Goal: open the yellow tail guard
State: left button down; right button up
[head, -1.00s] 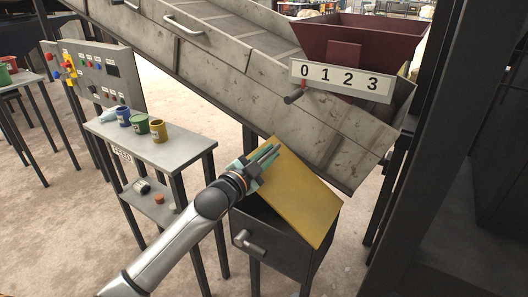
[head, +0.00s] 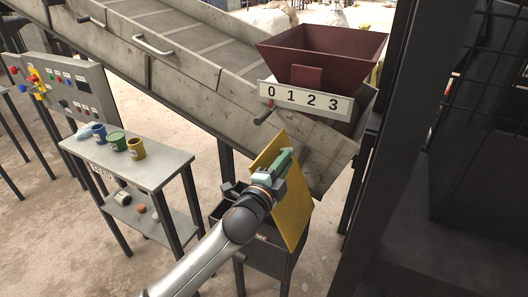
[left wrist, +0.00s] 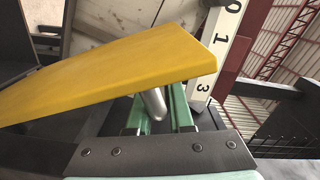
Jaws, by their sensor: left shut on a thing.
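The yellow tail guard (head: 296,222) is a flat panel standing steeply tilted up over the dark box (head: 262,256) below the sloping machine. The box's top shows partly open beneath it. My left gripper (head: 283,163) is at the guard's upper part, on its near left side, and covers some of it. In the left wrist view the guard (left wrist: 110,72) crosses the picture, and my green fingers (left wrist: 155,112) are shut on a short silver bar (left wrist: 153,103) beside it, seemingly the guard's handle. The far end of the bar is hidden. My right gripper is not in view.
A grey shelf stand (head: 150,165) with several small cups is left of my left arm. A control panel (head: 75,85) stands behind it. The sloping conveyor side (head: 220,95) and number plate (head: 305,101) are above the guard. A dark post (head: 385,140) stands to the right.

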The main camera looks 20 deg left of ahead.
pick_arm(q)
jog(key=d+r+m+p, duration=0.1)
jog(key=d+m, duration=0.3)
jog(key=d, duration=0.4)
jog(key=shift+s+d+r+p, duration=0.2)
jog(key=shift+s+d+p, duration=0.1)
jog(key=shift+d+p, duration=0.1)
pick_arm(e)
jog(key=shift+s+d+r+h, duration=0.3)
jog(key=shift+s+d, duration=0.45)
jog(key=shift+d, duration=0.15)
pick_arm(q)
jog(key=c, duration=0.8)
grip_release()
jog(key=shift+f, duration=0.15)
jog(key=shift+c, duration=0.2)
jog(key=shift+f, duration=0.1)
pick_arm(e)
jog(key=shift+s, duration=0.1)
